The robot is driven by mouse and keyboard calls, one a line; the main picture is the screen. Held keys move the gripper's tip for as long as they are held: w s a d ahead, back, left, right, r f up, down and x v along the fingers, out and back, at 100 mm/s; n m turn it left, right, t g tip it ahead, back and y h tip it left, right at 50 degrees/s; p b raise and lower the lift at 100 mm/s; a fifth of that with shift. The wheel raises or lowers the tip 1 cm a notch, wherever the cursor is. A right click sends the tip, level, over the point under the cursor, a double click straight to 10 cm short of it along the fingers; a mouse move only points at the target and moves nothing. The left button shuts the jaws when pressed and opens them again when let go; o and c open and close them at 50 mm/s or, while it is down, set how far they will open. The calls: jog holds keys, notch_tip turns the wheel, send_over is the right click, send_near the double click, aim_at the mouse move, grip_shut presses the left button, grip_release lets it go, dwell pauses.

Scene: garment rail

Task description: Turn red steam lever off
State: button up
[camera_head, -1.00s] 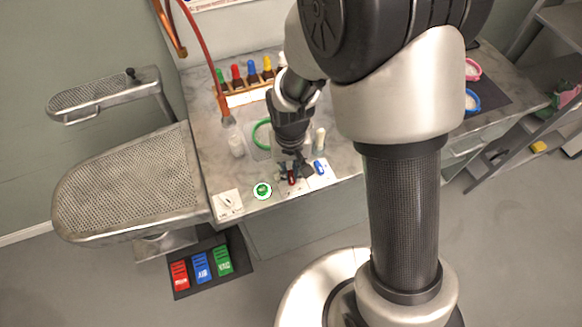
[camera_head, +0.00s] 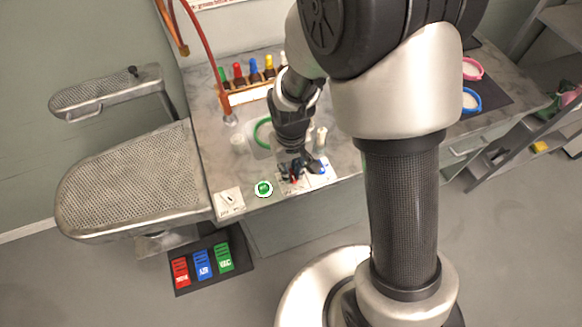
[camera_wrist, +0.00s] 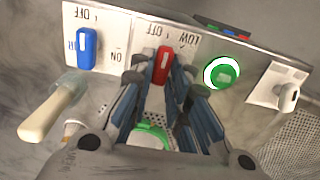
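The red lever (camera_wrist: 163,65) stands on a white plate marked OFF and LOW at the counter's front edge. In the wrist view its top points toward the side with these words; the exact setting is unclear. My gripper (camera_wrist: 164,78) has one finger on each side of the lever, with a gap between the fingers. Whether the fingertips touch the lever is hard to tell. In the head view my gripper (camera_head: 293,171) is low over the same plate and mostly hides the lever.
A blue lever (camera_wrist: 86,48) is beside the red one, and a green round button (camera_wrist: 222,73) is on the other side, followed by a white switch (camera_wrist: 288,95). A pale-handled tool (camera_wrist: 50,112) lies near. Colored bottles (camera_head: 253,68) stand in a rack behind.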

jog(key=o, duration=0.4)
jog(key=shift+c, duration=0.2)
jog(key=shift+r, duration=0.1)
notch_tip(320, 180, up, 12)
dwell(0.7)
notch_tip(320, 180, up, 5)
jog(key=t, duration=0.1)
send_over(302, 183)
jog(key=s+d+r+m+t, duration=0.1)
jog(key=s+d+r, duration=0.3)
jog(key=s, duration=0.2)
jog(key=s+d+r+m+t, duration=0.2)
jog(key=s+d+r, duration=0.2)
jog(key=s, duration=0.3)
jog(key=shift+s+r+t, duration=0.15)
jog(key=shift+r+t, duration=0.1)
jog(key=shift+t, duration=0.05)
